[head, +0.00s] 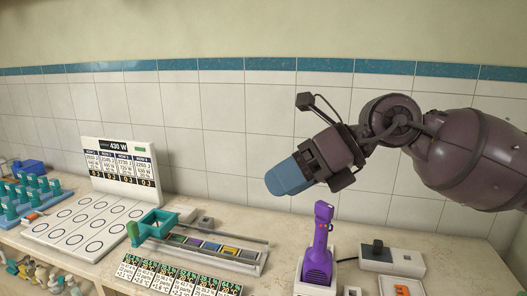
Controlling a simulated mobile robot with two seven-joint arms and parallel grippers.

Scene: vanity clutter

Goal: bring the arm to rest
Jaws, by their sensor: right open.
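My right arm comes in from the right edge of the head view. Its gripper (290,178) has blue fingers that point down and left in front of the tiled wall, above the counter. It looks empty. The gap between the fingers is hard to see from this side. A purple handheld device (319,250) stands upright in a light holder below the gripper, apart from it. My left gripper is not in view.
The counter (467,262) holds a white board with rings (85,225), a slotted rack (215,254), several printed cards (180,278) and a grey box with a black knob (377,256). Teal pegs (30,190) stand at the far left. Air around the gripper is clear.

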